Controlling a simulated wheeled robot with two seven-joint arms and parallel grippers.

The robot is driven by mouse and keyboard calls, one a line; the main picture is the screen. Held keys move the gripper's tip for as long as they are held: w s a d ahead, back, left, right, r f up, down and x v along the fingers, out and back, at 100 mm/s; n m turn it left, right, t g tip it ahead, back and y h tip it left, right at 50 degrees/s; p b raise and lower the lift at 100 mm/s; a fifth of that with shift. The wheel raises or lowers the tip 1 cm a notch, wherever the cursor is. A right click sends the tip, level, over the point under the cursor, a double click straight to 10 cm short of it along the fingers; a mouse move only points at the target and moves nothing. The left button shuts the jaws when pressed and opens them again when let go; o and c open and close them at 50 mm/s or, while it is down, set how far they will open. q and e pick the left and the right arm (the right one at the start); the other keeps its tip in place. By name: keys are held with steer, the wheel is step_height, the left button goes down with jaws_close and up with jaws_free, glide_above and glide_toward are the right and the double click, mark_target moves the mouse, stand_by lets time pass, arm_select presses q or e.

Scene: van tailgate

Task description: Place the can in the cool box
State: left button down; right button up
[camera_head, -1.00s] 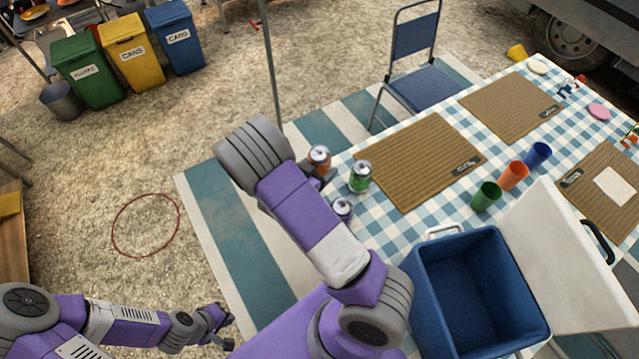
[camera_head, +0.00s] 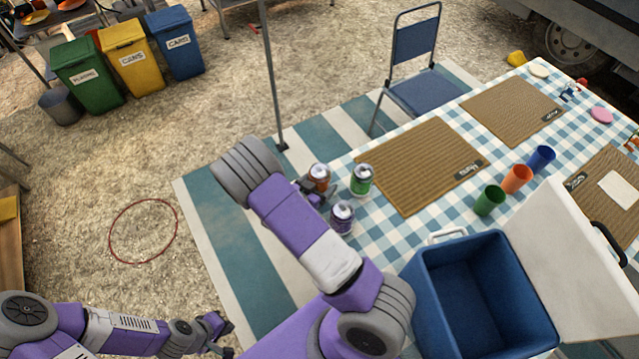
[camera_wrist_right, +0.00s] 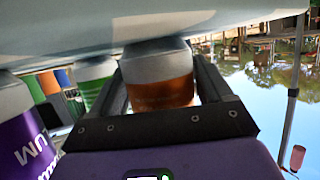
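An orange can (camera_head: 319,177) stands at the table's near left corner, beside a green can (camera_head: 362,180) and a purple can (camera_head: 342,217). My right gripper (camera_head: 322,190) is at the orange can. In the right wrist view, which is upside down, its two fingers lie along both sides of the orange can (camera_wrist_right: 160,80) and look shut on it. The can's base is at or very near the cloth. The purple can (camera_wrist_right: 25,125) and green can (camera_wrist_right: 95,80) are just left. The blue cool box (camera_head: 420,300) is open and looks empty. My left gripper (camera_head: 224,336) is open and empty, low left.
The cool box's white lid (camera_head: 560,270) stands open to its right. A blue chair (camera_head: 420,90) and a pole (camera_head: 270,80) stand behind.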

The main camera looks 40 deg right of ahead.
steer(key=o, duration=0.3)
